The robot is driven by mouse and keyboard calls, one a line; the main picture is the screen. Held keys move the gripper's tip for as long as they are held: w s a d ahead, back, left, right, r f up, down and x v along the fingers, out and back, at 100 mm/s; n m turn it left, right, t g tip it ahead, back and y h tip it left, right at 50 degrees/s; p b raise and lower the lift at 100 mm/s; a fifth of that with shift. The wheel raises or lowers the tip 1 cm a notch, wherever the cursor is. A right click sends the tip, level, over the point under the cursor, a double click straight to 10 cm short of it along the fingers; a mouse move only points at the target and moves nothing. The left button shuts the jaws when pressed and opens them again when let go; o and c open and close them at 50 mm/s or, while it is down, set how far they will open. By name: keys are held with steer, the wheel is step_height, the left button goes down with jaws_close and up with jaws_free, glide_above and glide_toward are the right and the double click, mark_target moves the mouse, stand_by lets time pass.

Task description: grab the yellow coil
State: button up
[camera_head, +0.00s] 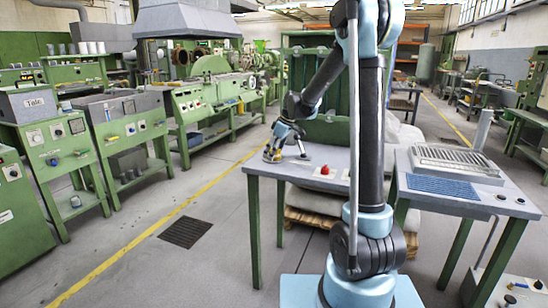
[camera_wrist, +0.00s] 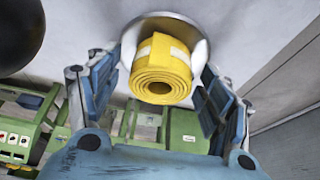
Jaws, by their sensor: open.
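The yellow coil (camera_wrist: 162,72) is a rolled strip with a pale band, and its spiral end faces the wrist camera. It rests in or against a round shiny metal dish (camera_wrist: 197,42). My gripper (camera_wrist: 158,88) is open, with one blue finger on each side of the coil. There appears to be a gap at both sides, and I cannot tell how deep the coil sits between the fingers. In the head view my gripper (camera_head: 275,152) is low over the left end of the grey table (camera_head: 262,168). A small yellow patch shows there, mostly hidden by the gripper.
A red button (camera_head: 325,170) sits on the table to the right of my gripper. A second table with a grilled metal unit (camera_head: 455,160) stands at the right. Green machines (camera_head: 50,150) line the left side.

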steer(key=c, duration=1.2)
steer(key=shift+c, duration=0.2)
